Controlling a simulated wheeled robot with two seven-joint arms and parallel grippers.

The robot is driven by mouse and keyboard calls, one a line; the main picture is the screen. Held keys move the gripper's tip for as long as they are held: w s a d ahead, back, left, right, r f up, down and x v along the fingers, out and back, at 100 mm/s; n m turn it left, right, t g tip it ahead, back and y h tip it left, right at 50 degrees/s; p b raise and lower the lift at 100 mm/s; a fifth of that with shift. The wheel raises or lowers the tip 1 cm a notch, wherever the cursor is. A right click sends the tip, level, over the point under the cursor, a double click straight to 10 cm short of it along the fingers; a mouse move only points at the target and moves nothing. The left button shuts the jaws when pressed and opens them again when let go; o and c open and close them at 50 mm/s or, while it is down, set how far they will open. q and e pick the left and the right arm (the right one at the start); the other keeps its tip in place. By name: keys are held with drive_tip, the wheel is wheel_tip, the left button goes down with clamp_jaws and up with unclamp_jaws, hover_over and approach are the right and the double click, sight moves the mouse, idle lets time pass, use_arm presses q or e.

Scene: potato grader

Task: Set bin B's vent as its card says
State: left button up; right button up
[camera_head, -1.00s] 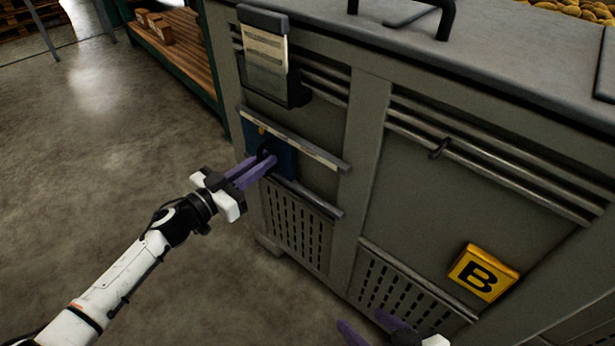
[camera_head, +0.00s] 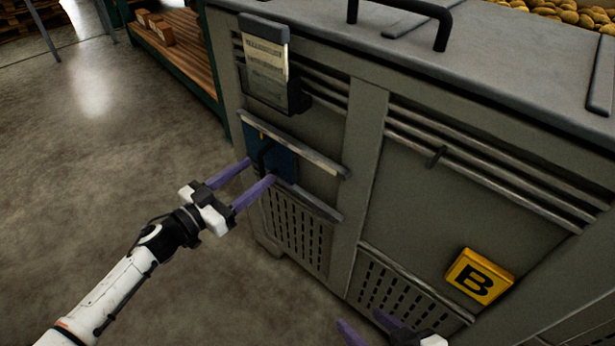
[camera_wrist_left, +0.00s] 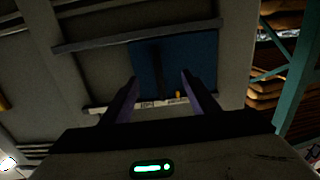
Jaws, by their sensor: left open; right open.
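The vent's blue slide plate (camera_head: 285,160) sits between two rails on the grey bin (camera_head: 362,150), at the left end of the upper rail (camera_head: 310,152). The plate has a dark upright grip (camera_head: 262,153), and a small yellow mark (camera_wrist_left: 178,94) shows by the pale scale strip (camera_wrist_left: 145,105) in the left wrist view. The card (camera_head: 265,72) hangs above; its print is too small to read. My left gripper (camera_head: 259,170) is open, its fingers pointing at the plate around the grip, apparently not clamping it. My right gripper (camera_head: 362,324) is open at the bottom edge, partly cut off.
A yellow B sign (camera_head: 480,277) is on the bin's front. Slotted panels (camera_head: 297,230) lie below the vent. A black handle (camera_head: 443,25) stands on the lid. A shelf with boxes (camera_head: 160,30) is behind left; the floor at left is clear.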

use_arm(q)
drive_tip(key=p+v, duration=0.6)
drive_tip(key=v, duration=1.3)
drive_tip(key=shift+s+a+r+p, duration=0.2)
drive_tip(key=shift+s+p, duration=0.05)
drive_tip(key=shift+p, duration=0.1)
use_arm(e)
wheel_tip(320, 180, up, 7)
drive_tip(key=shift+r, duration=0.15)
use_arm(q)
drive_tip(key=s+d+n+g+y+p, duration=0.2)
drive_tip(key=s+y+p, duration=0.3)
drive_tip(key=s, duration=0.4)
drive_tip(key=s+d+n+g+y+p, duration=0.2)
drive_tip(key=s+d+n+y+p, duration=0.2)
drive_tip(key=s, duration=0.5)
drive_tip(key=shift+d+r+n+y+p, duration=0.25)
drive_tip(key=shift+n+y+p, duration=0.35)
drive_tip(key=shift+p, duration=0.6)
use_arm(e)
drive_tip(key=shift+h, duration=0.6)
drive_tip(key=d+r, duration=0.1)
drive_tip(key=r, duration=0.1)
drive_tip(key=s+d+r, duration=0.1)
drive_tip(key=shift+s+d+r, duration=0.2)
drive_tip(key=shift+d+r, duration=0.15)
use_arm(q)
drive_tip(key=shift+s, duration=0.1)
